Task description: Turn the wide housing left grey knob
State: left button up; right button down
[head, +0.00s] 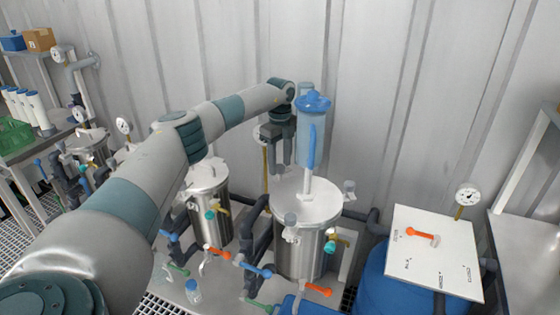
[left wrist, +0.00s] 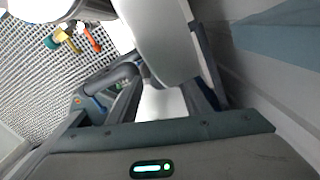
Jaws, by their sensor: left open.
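The wide housing (head: 298,250) is a steel vessel with a pale flat lid (head: 318,206), in the middle of the head view. One grey knob (head: 291,220) sits at the lid's front left edge and another (head: 349,187) at its right edge. I cannot tell whether a further knob is hidden behind my gripper. My left gripper (head: 280,172) is open and points down above the back left of the lid, beside a blue cylinder. In the left wrist view its fingers (left wrist: 165,100) are apart, with a blurred pale surface between and beyond them. My right gripper is not in view.
A narrower steel vessel (head: 209,185) stands left. Orange valve handles (head: 318,289) are in front. A white panel (head: 436,262) lies right. The corrugated wall (head: 420,90) is behind.

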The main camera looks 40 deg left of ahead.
pick_arm(q)
jog(key=shift+f, duration=0.25)
jog(key=c, duration=1.1)
jog(key=shift+o, duration=0.2)
jog(key=shift+m, duration=0.5)
jog(key=m, duration=1.1)
jog(key=shift+r, duration=0.1)
jog(key=shift+b, duration=0.3)
